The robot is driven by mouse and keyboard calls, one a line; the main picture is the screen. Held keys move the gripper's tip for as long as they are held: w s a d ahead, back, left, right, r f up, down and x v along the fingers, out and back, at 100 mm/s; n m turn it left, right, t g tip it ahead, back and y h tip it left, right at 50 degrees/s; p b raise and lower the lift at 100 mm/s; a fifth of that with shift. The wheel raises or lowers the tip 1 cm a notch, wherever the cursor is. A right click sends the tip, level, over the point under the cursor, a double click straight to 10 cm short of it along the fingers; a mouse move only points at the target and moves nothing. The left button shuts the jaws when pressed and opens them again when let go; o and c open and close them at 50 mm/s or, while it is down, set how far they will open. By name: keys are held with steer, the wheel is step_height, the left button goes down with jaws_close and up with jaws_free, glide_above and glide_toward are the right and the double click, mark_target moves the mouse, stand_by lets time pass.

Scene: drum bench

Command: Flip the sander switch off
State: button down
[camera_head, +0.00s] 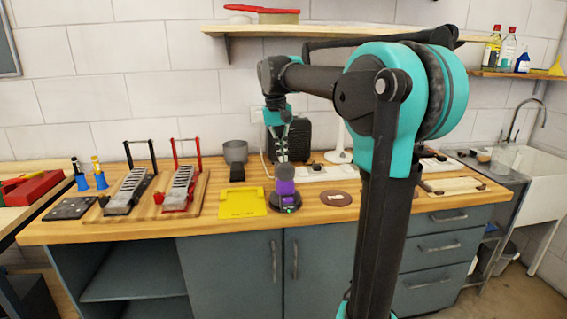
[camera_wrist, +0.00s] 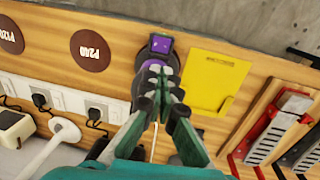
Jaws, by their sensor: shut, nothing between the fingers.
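The sander (camera_head: 286,188) stands on the bench near its front edge, with a purple body, a grey top and a dark round base. A small green spot shows low on its front in the head view. I cannot tell the switch's position. My gripper (camera_head: 281,153) is shut and empty, just above the sander's top. In the wrist view my gripper's fingertips (camera_wrist: 155,70) overlap the sander; I cannot tell whether they touch.
A yellow sheet (camera_head: 242,202) lies left of the sander, a brown P240 disc (camera_wrist: 90,50) right of it. A white socket strip (camera_wrist: 70,98) with plugs runs behind. A shelf (camera_head: 330,31) hangs above.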

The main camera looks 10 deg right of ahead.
mark_target(290, 199)
steer(key=shift+d+r, duration=0.15)
steer(key=shift+d, duration=0.2)
steer(key=f, duration=0.4)
steer(key=d+f, duration=0.1)
steer(key=f, duration=0.9)
steer(key=shift+d, duration=0.4)
steer(key=shift+d+f, duration=0.15)
steer(key=shift+f, duration=0.15)
steer(key=shift+a, duration=0.2)
